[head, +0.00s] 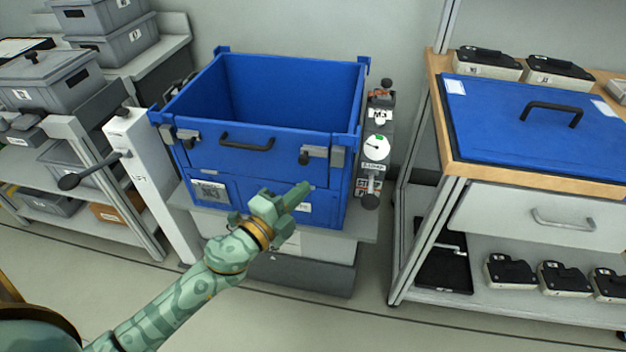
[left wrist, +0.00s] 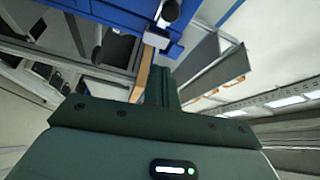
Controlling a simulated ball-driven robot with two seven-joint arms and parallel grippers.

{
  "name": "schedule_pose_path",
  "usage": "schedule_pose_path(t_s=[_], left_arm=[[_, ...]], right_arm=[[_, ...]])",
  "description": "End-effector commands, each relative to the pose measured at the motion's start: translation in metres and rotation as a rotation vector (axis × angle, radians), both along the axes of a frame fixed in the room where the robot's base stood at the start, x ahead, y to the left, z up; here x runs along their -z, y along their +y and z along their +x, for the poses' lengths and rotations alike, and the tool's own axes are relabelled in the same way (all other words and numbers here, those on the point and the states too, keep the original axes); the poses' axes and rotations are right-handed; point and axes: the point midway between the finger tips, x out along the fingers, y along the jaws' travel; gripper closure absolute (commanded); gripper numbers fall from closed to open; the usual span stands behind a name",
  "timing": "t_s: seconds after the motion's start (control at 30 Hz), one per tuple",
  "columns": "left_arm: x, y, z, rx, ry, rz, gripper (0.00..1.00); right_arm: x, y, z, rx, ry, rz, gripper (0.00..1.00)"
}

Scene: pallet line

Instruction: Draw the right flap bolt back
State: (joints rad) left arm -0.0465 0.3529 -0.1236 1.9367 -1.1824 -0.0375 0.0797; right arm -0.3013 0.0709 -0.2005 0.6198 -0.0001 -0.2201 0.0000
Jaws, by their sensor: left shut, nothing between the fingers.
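The blue crate (head: 205,108) stands open-topped on a grey stand. Its front flap (head: 222,160) is upright and has a dark handle (head: 247,143). The right flap bolt (head: 317,152) is a grey fitting at the flap's upper right, with a dark knob (head: 304,158) at its left end. A similar left bolt (head: 187,135) is at the upper left. My left gripper (head: 303,190) is shut and empty, below the right bolt in the picture and apart from it. Its fingers show in the left wrist view (left wrist: 161,86), below a dark knob (left wrist: 168,11) by blue crate surface. My right gripper is out of view.
A post with a dark-knobbed lever (head: 70,181) stands left of the crate. A panel with a dial (head: 376,148) is close on its right. A bench with a blue lid (head: 540,125) stands further right. Floor in front is clear.

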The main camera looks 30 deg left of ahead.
Motion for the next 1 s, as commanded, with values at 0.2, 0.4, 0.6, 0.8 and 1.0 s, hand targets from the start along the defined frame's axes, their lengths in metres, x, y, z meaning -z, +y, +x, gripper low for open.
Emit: schedule_pose_path(t_s=[0.2, 0.4, 0.6, 0.8, 1.0], left_arm=[[0.002, 0.004, -0.019, -0.001, 0.0, -0.001, 1.0], [0.001, 0.004, -0.021, 0.0, -0.001, 0.0, 1.0], [0.001, 0.004, -0.021, 0.0, -0.001, 0.0, 1.0], [0.001, 0.005, -0.021, -0.005, 0.0, 0.001, 1.0], [0.073, 0.029, -0.023, -0.084, 0.18, -0.13, 1.0]], right_arm=[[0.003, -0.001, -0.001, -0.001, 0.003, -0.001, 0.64], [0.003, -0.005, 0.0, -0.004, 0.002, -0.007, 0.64], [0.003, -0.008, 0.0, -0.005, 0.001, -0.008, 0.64], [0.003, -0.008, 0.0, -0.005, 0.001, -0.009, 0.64], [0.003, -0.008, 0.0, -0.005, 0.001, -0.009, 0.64]])
